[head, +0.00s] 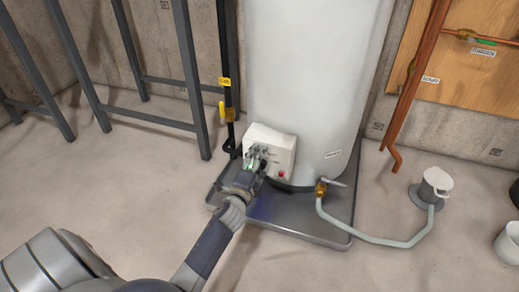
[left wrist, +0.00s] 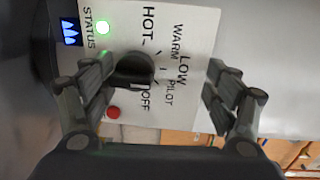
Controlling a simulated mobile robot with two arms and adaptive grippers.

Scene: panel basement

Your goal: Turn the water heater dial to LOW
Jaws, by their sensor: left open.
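The white water heater (head: 315,75) stands in the middle of the head view, with a white control box (head: 283,146) low on its front. In the left wrist view the black dial (left wrist: 134,68) sits on the white control panel (left wrist: 185,25). HOT, WARM, LOW, PILOT and OFF are printed around the dial. I cannot make out which mark it points to. My left gripper (head: 257,158) is in front of the box. In the left wrist view the open left gripper (left wrist: 160,66) has its fingers either side of the dial, the left finger much nearer. Contact is unclear.
A green status light (left wrist: 103,28) glows and a red button (left wrist: 113,112) sits beside the dial. The heater stands in a grey drain pan (head: 335,236). A brass drain valve (head: 320,188) with a hose is right of the box; a black gas pipe (head: 228,75) is left.

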